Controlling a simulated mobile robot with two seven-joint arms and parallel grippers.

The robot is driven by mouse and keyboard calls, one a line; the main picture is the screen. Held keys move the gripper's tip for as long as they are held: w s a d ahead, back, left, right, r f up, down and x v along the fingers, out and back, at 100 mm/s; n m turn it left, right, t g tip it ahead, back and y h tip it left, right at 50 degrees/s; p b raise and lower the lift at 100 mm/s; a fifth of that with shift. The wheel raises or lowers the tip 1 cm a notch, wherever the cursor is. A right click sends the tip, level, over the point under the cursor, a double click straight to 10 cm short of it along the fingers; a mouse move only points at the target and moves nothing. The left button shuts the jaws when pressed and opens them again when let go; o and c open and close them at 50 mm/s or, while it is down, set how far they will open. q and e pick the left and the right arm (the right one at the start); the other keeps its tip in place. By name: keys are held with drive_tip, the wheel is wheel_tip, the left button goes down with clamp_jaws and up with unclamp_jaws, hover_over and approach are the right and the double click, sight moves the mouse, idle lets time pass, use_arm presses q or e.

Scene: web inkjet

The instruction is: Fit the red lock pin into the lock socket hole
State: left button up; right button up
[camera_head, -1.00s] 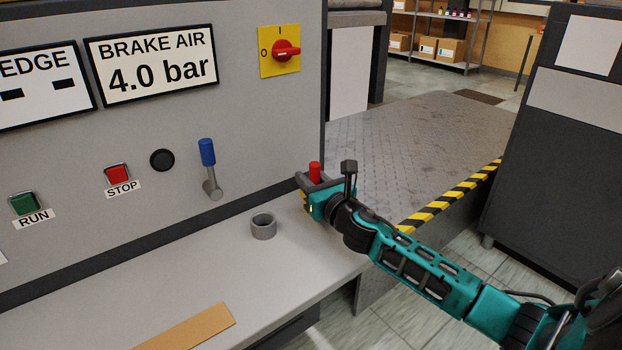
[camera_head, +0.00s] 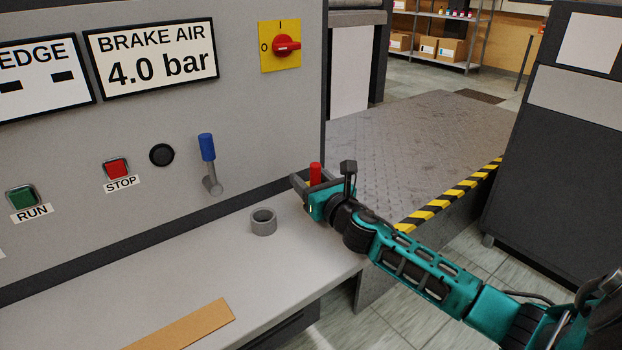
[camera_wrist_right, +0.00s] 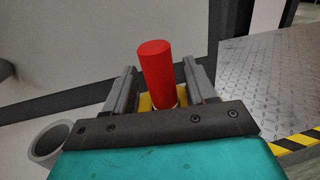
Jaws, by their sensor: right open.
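The red lock pin (camera_head: 315,173) stands upright near the right end of the grey ledge. My right gripper (camera_head: 312,182) is open, with its fingers on either side of the pin. In the right wrist view the pin (camera_wrist_right: 157,70) rises between the two fingers, with a gap on each side and a yellow part (camera_wrist_right: 147,102) at its foot. A round black opening (camera_head: 161,155) is in the panel beside the STOP button; I cannot tell for certain whether it is the lock socket hole. My left gripper is not in view.
A grey ring-shaped cup (camera_head: 263,221) stands on the ledge (camera_head: 180,270), left of my right gripper. A blue-handled lever (camera_head: 208,160) sticks out from the panel. A tan strip (camera_head: 185,328) lies at the front. The ledge between cup and strip is clear.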

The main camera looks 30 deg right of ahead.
drive_tip(key=shift+s+d+f, duration=0.1)
drive_tip(key=shift+f, duration=0.2)
drive_tip(key=shift+s+f, duration=0.1)
drive_tip(key=shift+s, duration=0.45)
drive_tip(key=s, duration=0.7)
drive_tip(key=s+a+p, duration=0.1)
drive_tip(key=s, duration=0.3)
drive_tip(key=shift+s+r, duration=0.35)
